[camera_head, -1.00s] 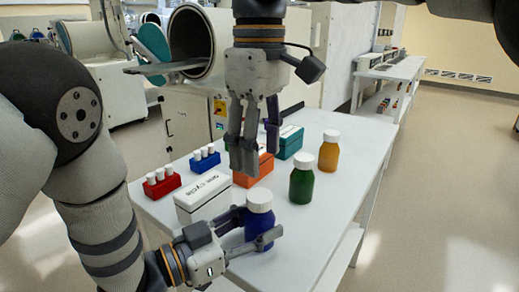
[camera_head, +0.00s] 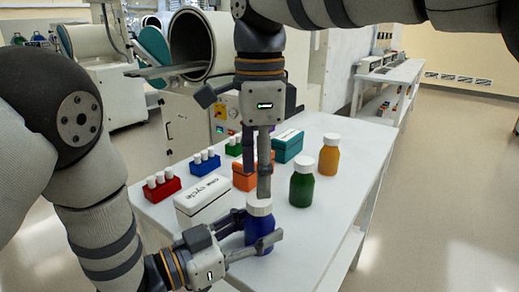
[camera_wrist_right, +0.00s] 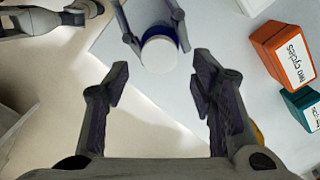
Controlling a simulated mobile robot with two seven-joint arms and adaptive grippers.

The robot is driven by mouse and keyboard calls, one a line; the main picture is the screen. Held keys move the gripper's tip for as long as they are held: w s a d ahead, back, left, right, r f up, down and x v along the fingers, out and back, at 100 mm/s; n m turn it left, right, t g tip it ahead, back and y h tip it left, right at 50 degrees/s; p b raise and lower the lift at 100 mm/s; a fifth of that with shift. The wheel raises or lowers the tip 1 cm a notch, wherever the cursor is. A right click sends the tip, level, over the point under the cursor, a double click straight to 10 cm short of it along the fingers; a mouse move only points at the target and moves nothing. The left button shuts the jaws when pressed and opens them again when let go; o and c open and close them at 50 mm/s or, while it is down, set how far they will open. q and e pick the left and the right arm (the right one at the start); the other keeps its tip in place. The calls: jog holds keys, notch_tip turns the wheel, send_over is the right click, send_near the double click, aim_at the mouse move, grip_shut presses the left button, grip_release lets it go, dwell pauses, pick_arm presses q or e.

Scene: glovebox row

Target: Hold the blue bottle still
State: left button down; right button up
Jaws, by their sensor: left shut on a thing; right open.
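The blue bottle (camera_head: 258,226) with a white cap stands upright near the front edge of the white table. My left gripper (camera_head: 259,238) is shut on its body from the left, one finger on each side. The bottle's white cap (camera_wrist_right: 159,54) shows from above in the right wrist view, between the left gripper's fingers. My right gripper (camera_head: 259,188) points straight down just above the cap, seen edge-on. In the right wrist view my right gripper (camera_wrist_right: 160,80) is open and empty, with the cap just beyond its fingertips.
A green bottle (camera_head: 302,188) stands close on the right, an orange bottle (camera_head: 329,157) behind it. A white box (camera_head: 202,198) is close on the left. Orange (camera_head: 243,180) and teal boxes (camera_head: 288,146) and vial racks (camera_head: 163,189) stand behind. The table's right front is clear.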

notch_tip(320, 180, down, 5)
jog(key=shift+r, duration=0.15)
jog(key=shift+c, duration=0.5)
